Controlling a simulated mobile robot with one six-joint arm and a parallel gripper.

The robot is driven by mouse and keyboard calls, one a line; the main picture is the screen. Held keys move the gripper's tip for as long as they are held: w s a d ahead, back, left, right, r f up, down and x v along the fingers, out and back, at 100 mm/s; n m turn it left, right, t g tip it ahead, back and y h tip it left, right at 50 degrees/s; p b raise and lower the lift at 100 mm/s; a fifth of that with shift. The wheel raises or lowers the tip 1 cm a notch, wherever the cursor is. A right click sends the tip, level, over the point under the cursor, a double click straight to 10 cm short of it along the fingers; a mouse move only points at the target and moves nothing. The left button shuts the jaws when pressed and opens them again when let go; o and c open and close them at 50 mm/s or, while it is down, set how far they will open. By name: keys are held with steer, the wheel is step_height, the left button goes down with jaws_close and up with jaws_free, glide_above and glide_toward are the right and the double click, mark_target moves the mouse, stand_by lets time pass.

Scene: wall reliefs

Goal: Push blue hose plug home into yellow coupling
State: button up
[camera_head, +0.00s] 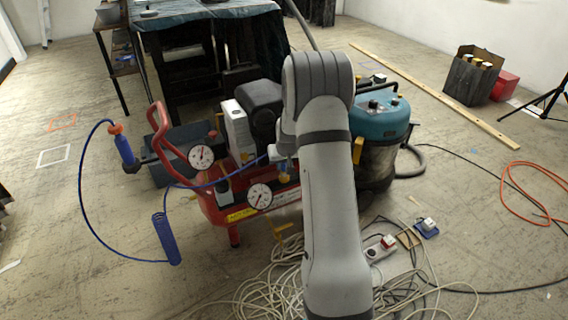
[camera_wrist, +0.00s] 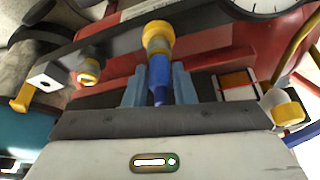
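In the wrist view the blue hose plug (camera_wrist: 160,76) stands between the two grey-blue fingers of my gripper (camera_wrist: 160,88), which are closed against its sides. The plug's far end meets the yellow coupling (camera_wrist: 157,37) in line with it. I cannot tell how deep the plug sits inside. In the head view my arm hides most of the gripper and the joint. The blue hose (camera_head: 212,184) runs in from the left toward the gripper at the red compressor (camera_head: 240,208).
Another yellow fitting (camera_wrist: 89,70) sits left of the coupling on the dark bar. A gauge (camera_wrist: 262,5) is at the upper right. In the head view, a teal vacuum (camera_head: 384,118) stands right of the compressor. Tangled pale cable (camera_head: 270,290) lies in front.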

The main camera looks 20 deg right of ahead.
steer(key=o, duration=0.4)
steer(key=p+v, duration=0.3)
steer(key=v, duration=0.4)
steer(key=shift+s+r, duration=0.2)
steer(key=shift+r, duration=0.2)
